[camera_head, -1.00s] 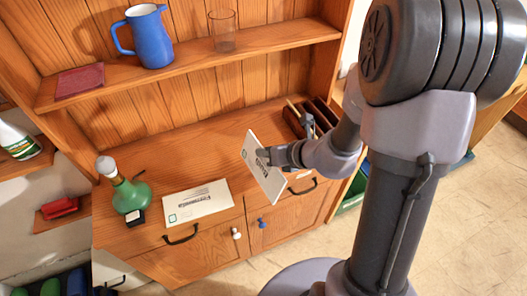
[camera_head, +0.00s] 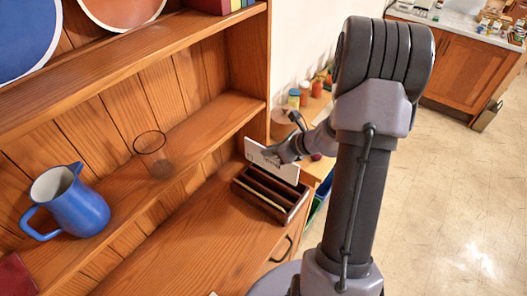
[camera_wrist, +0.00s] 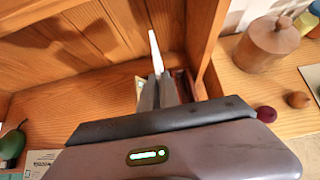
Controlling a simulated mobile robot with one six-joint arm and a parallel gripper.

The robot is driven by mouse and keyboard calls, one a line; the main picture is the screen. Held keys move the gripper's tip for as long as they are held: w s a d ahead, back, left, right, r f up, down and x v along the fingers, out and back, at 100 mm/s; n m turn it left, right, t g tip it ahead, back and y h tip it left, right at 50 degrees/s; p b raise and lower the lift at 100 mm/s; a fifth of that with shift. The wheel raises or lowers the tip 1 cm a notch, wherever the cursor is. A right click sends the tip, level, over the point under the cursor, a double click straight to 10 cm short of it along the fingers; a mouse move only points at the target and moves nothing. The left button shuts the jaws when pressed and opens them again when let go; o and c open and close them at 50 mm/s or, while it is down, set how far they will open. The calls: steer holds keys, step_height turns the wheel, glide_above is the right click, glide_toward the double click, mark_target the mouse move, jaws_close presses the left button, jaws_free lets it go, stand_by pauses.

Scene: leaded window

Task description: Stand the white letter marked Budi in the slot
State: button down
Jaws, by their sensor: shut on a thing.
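The white letter (camera_head: 289,172) is held upright, long side level, at the dark brown slotted rack (camera_head: 240,188) on the cabinet counter. Its lower edge meets the rack's back in the head view; I cannot tell whether it is inside a slot or above it. My gripper (camera_head: 271,155) is shut on the letter's upper part. Its writing is partly covered and too small to read. In the wrist view the letter (camera_wrist: 155,50) shows edge-on as a thin white strip beyond my fingers (camera_wrist: 166,92). My gripper hides most of the rack (camera_wrist: 184,80) there.
A shelf with a blue jug (camera_head: 70,203) and a clear glass (camera_head: 154,155) overhangs the counter. A cabinet side post (camera_head: 254,70) stands close behind the letter. Jars (camera_head: 294,97) stand on a side surface beyond.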

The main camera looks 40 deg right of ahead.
steer(key=shift+f, duration=0.1)
steer(key=shift+s+f+b, duration=0.1)
steer(key=shift+f+b, duration=0.5)
steer(key=shift+b, duration=0.2)
step_height(320, 180, down, 11)
steer(key=b, duration=1)
steer(key=shift+b, duration=0.4)
steer(key=c, duration=1.5)
jaws_free()
steer(key=shift+r, duration=0.1)
